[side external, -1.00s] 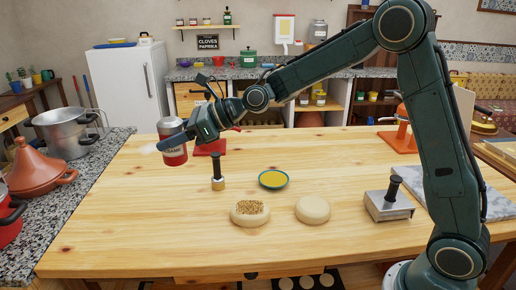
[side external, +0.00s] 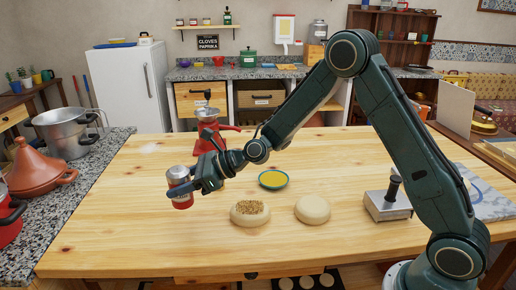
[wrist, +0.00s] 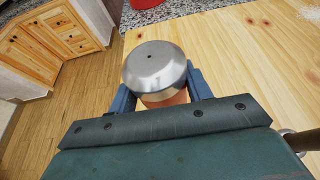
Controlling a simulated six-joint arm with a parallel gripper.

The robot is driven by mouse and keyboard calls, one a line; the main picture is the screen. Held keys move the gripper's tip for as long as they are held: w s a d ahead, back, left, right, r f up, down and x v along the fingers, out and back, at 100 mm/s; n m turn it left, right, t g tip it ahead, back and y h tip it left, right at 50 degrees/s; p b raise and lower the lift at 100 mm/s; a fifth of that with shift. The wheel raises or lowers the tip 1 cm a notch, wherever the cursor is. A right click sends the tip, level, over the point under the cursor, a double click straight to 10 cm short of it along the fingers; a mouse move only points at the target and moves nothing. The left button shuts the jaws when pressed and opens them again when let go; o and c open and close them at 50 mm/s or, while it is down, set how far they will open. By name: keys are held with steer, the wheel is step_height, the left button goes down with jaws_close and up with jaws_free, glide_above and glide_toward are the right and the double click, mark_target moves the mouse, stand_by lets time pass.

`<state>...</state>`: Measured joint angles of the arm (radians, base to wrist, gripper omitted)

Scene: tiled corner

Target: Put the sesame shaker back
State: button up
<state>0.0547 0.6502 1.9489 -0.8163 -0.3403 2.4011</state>
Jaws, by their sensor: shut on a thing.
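The sesame shaker (side external: 180,175) is a red can with a pale band and a silver lid, seen upright at the left of the table in the side view. My gripper (side external: 182,188) is shut around its middle from the right and hides part of its side. In the wrist view, the shaker's domed metal lid (wrist: 154,66) sits between the two blue fingers of my gripper (wrist: 162,92), with some of the reddish body below. I cannot tell whether its base touches the table.
A round bread with seeds (side external: 249,212) and a plain one (side external: 312,210) lie to the right. A bowl of yellow filling (side external: 273,179) is behind them. A red grinder (side external: 209,130) stands beyond my gripper. A metal press (side external: 388,206) is at right. The front-left table is clear.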

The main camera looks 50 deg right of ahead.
mark_target(185, 206)
steer(key=shift+f, duration=1.8)
steer(key=shift+f, duration=1.9)
steer(key=shift+f, duration=0.1)
steer(key=o, duration=1.1)
steer(key=v, duration=1.2)
